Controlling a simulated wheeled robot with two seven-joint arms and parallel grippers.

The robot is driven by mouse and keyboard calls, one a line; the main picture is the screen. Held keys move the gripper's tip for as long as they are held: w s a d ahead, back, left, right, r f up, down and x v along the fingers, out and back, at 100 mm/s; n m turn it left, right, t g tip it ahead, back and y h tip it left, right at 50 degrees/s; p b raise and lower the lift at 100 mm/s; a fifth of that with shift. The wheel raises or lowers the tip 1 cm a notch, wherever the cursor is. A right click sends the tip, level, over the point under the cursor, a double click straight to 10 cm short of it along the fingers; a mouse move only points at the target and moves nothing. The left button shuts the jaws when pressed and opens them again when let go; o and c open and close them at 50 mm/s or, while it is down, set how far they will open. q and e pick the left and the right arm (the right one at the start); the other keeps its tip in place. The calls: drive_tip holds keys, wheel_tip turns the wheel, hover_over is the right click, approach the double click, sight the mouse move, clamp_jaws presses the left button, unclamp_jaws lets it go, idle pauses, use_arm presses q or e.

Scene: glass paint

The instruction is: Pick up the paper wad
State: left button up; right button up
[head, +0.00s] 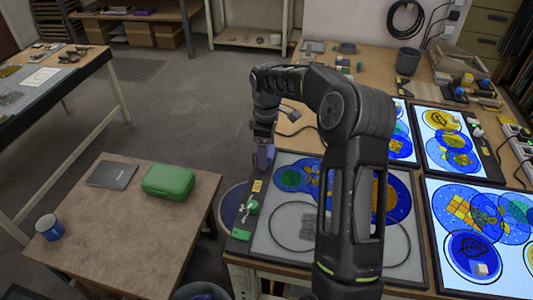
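I cannot make out a paper wad with certainty. A small pale lump (482,268) lies on the lower right lit glass panel (433,235), and a whitish lump (477,132) sits by the upper right panel; either is too small to identify. My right arm rises from the bottom and bends left across the workbench. My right gripper (264,158) points down at the left end of the bench, above the panel's corner. Its fingers are small and dark, so I cannot tell whether they are open or hold anything. My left gripper is out of view.
A brown table (125,205) at the left holds a green case (168,182), a grey laptop-like slab (112,175) and a blue mug (49,227). Painted panels and a dark cup (408,61) occupy the bench.

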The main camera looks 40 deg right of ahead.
drive_tip(key=shift+c, duration=0.2)
drive_tip(key=c, duration=1.4)
